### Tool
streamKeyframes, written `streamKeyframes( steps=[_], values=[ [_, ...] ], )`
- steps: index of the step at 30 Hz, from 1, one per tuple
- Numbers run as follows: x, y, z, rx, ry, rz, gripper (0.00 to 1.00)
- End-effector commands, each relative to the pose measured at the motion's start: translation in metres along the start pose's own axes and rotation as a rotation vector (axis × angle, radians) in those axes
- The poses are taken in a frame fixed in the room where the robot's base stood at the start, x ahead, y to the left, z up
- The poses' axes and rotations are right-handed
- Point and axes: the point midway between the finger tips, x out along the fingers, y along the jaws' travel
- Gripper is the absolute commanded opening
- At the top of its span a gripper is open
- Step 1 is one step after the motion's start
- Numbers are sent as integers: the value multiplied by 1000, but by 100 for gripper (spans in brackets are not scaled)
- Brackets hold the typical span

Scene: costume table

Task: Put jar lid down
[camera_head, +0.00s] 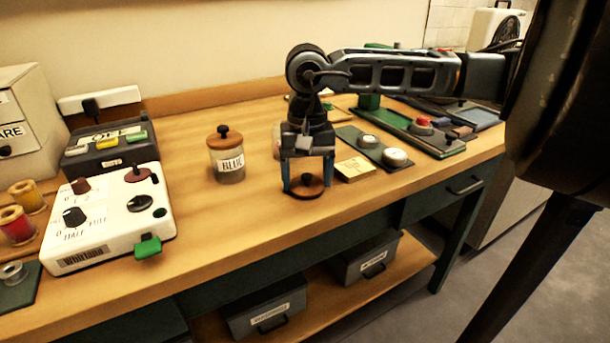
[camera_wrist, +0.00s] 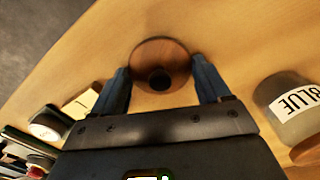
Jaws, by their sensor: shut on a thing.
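The jar lid (camera_head: 307,188) is a round brown wooden disc with a dark knob. My gripper (camera_head: 307,187) points down and is shut on it near the table's front edge. In the wrist view the lid (camera_wrist: 161,64) sits between the two blue fingers of my gripper (camera_wrist: 162,85). The lid is at or just above the wooden table top (camera_head: 250,214); I cannot tell whether it touches. A glass jar labelled BLUE (camera_head: 229,163), with its own wooden lid on, stands to the left. Another jar (camera_head: 277,149) is mostly hidden behind my gripper.
A small yellow block (camera_head: 355,169) and a dark board with round white-topped pieces (camera_head: 396,157) lie right of the lid. A white control box (camera_head: 108,218) with knobs stands at the left. Bare table lies between that box and the lid.

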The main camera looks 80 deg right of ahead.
Motion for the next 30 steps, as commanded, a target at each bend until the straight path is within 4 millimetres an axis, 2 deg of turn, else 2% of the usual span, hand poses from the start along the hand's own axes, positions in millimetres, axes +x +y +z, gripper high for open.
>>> streamKeyframes(
  steps=[2,3,9,21,23,30],
  values=[
    [3,0,0,0,0,0,47],
    [1,0,0,0,0,0,80],
    [1,0,0,0,0,0,99],
    [-6,0,-1,0,2,0,100],
    [-14,0,-1,0,4,2,100],
    [-64,0,-1,-1,5,1,100]
  ],
)
